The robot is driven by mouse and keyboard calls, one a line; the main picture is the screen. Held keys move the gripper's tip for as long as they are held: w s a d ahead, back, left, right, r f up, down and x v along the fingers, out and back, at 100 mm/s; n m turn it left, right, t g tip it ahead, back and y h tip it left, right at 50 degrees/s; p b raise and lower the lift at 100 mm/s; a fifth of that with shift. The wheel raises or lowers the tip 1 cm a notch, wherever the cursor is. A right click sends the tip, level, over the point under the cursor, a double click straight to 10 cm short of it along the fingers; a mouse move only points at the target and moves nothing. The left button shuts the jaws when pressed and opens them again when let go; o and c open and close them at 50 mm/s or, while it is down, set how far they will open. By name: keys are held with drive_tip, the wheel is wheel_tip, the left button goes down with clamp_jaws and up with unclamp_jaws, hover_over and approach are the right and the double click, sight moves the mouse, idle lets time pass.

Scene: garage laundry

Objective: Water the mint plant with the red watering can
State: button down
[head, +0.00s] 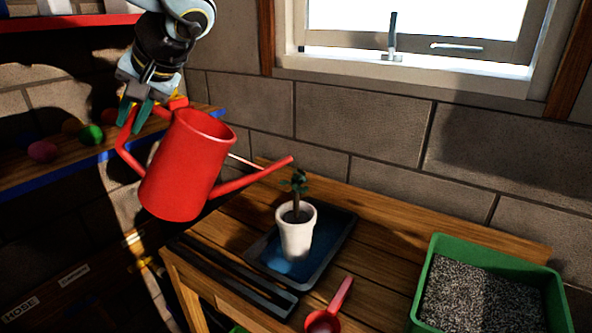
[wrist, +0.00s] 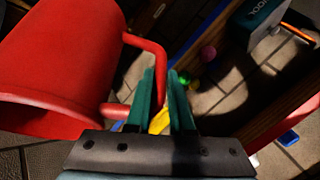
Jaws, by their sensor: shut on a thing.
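The red watering can (head: 187,165) hangs in the air at the left end of the wooden bench, tilted, its spout pointing right. The spout tip is just above and slightly left of the mint plant (head: 297,184). No water shows. The plant is small and dark green in a white pot (head: 297,235) on a blue tray (head: 262,258). My gripper (head: 135,115), with green fingers, is shut on the can's handle. In the wrist view, the can (wrist: 60,60) fills the left side, beside my gripper (wrist: 163,80); the exact finger contact is hard to see.
A red scoop (head: 324,318) lies at the bench's front edge. A green bin of grey gravel (head: 437,252) stands at the right. A shelf with coloured balls (head: 91,136) is behind the can at the left. A window (head: 415,62) and block wall are behind the bench.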

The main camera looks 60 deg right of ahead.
drive_tip(key=shift+s+d+r+t+y+p, duration=0.15)
drive_tip(key=shift+s+d+r+p, duration=0.05)
drive_tip(key=shift+r, duration=0.4)
drive_tip(key=shift+s+d+r+t+y+p, duration=0.15)
drive_tip(key=shift+r+p, duration=0.05)
drive_tip(key=shift+r, duration=0.35)
drive_tip(key=shift+s+d+r+t+y+p, duration=0.2)
drive_tip(key=shift+s+d+r+p, duration=0.1)
drive_tip(key=shift+r, duration=0.3)
drive_tip(key=shift+s+d+r+t+y+p, duration=0.1)
drive_tip(key=shift+s+d+r+t+p, duration=0.15)
drive_tip(key=shift+r, duration=0.35)
idle(0.4)
drive_tip(key=shift+s+d+r+m+t+y+p, duration=0.15)
drive_tip(key=shift+s+d+r+m+t+p, duration=0.15)
drive_tip(key=shift+r, duration=0.3)
drive_tip(key=shift+s+d+r+m+t+y+p, duration=0.1)
drive_tip(key=shift+s+d+r+y+p, duration=0.1)
drive_tip(key=shift+r+p, duration=0.3)
idle(0.3)
